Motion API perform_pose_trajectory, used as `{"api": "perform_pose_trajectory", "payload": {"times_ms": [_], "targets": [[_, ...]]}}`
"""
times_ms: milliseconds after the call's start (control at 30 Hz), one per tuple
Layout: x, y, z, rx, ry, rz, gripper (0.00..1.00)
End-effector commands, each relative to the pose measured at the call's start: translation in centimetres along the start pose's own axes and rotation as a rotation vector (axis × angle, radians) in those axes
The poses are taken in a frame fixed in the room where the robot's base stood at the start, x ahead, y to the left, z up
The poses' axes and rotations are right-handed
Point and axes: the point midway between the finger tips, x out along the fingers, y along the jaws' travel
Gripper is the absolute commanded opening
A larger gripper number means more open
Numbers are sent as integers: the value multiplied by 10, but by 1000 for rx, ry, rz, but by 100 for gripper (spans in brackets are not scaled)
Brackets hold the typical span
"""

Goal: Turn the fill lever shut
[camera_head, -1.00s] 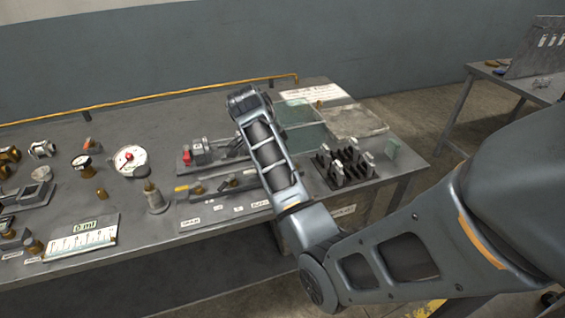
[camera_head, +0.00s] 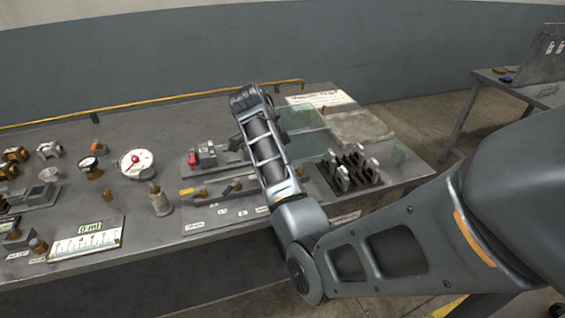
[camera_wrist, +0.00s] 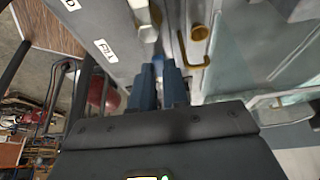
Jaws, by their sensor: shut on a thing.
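My gripper (camera_wrist: 166,82) shows its two blue fingers in the wrist view, pointing at the fixture and close together. They are shut on the fill lever, which is mostly hidden between and behind them. The white FILL label (camera_wrist: 104,48) lies just left of the fingertips. A brass fitting (camera_wrist: 198,34) stands just beyond and to the right of them. In the head view my arm covers the gripper and the lever. The lever's angle cannot be told. The valve plate (camera_head: 217,190) shows partly left of my arm, with small labels along its front edge.
A red-handled fixture (camera_head: 203,157) sits behind the valve plate. A round gauge (camera_head: 136,162) and a 0 ml readout panel (camera_head: 87,240) stand to the left. A black rack (camera_head: 348,170) of several pieces is close on the right. Glass panels (camera_head: 302,120) lie behind my arm.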

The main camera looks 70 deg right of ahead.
Motion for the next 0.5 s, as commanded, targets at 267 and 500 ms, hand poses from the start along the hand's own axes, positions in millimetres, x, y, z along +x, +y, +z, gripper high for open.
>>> {"api": "perform_pose_trajectory", "payload": {"times_ms": [267,500], "targets": [[0,0,0,1,0,-2,38],[0,0,0,0,0,-2,40]]}}
